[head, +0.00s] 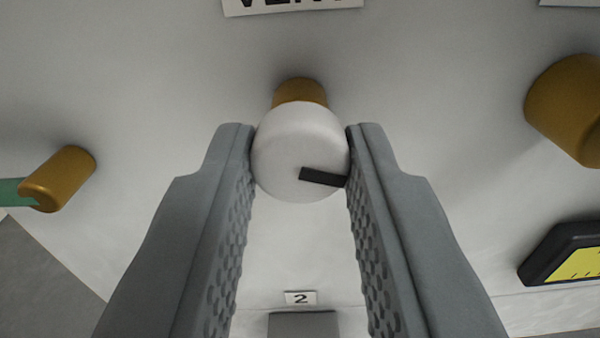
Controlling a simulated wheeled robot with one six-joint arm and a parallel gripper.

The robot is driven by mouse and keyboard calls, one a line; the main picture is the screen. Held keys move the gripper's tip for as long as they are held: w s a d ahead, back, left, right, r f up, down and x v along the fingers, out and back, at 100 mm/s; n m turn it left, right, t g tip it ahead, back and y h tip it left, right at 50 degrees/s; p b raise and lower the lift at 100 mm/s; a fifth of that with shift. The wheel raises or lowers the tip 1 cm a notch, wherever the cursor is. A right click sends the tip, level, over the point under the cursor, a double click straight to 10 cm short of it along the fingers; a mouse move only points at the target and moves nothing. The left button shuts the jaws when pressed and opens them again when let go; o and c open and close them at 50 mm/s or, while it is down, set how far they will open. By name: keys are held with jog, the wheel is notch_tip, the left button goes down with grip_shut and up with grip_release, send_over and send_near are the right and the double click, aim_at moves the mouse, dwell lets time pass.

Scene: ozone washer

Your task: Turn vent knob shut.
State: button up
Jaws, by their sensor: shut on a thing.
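The vent knob (290,148) is a round white knob on a brass stem (300,92), set on the pale grey panel below a label that is cut off at the top edge. A black pointer mark on its face runs from near the middle to the right, tilted slightly down. My gripper (300,155) is shut on the knob, with one grey textured finger against its left side and the other against its right side. The knob's side edges are partly hidden by the fingertips.
A brass fitting with a green end (62,178) sticks out at the left. A larger brass fitting (570,108) stands at the right. A black-framed yellow gauge (578,258) is at the lower right. A small label "2" (301,298) sits above a grey block (303,324).

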jog(key=n, duration=0.5)
jog(key=shift+n, duration=0.4)
jog(key=n, duration=0.5)
jog(key=shift+d, duration=0.1)
jog(key=n, duration=0.5)
jog(key=shift+n, duration=0.4)
jog(key=n, duration=0.5)
jog(key=shift+r, duration=0.1)
jog(key=shift+s, duration=0.1)
jog(key=o, duration=1)
jog(key=s, duration=1.7)
jog(key=shift+s, duration=0.15)
